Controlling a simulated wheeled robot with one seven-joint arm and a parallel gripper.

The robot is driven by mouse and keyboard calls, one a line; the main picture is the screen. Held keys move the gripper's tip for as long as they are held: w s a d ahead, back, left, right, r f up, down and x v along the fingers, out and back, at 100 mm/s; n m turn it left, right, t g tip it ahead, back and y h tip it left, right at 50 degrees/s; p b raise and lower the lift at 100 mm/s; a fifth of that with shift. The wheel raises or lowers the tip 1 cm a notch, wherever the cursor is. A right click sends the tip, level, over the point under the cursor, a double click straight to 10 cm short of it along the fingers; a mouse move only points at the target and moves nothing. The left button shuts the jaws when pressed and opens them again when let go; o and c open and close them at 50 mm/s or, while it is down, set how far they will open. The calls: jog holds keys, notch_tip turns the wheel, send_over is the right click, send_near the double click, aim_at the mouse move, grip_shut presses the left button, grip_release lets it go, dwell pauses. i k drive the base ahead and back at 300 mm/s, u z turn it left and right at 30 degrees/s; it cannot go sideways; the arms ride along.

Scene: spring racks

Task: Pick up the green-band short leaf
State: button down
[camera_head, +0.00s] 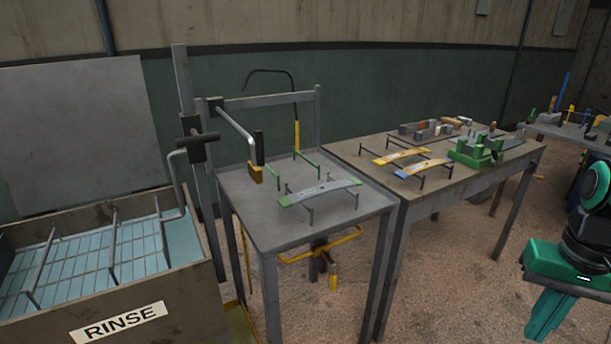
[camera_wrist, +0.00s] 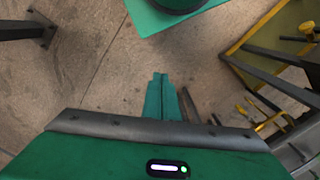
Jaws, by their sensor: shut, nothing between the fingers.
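A slightly arched grey leaf with green ends (camera_head: 320,192) rests on dark pegs on the near metal table (camera_head: 262,215) in the head view. It is the only leaf with green ends that I can make out. My gripper (camera_head: 545,325) is at the far right of the head view, well away from that leaf and in front of the right table. In the wrist view its teal fingers (camera_wrist: 160,90) are together and empty, above bare floor. No leaf shows in the wrist view.
A RINSE tank (camera_head: 120,320) stands at left. A hooked arm (camera_head: 235,128) overhangs the near table's back left. Floor between gripper and tables looks clear.

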aim_at(285, 201)
jog(key=u, duration=0.45)
jog(key=i, duration=1.25)
jog(key=z, duration=0.4)
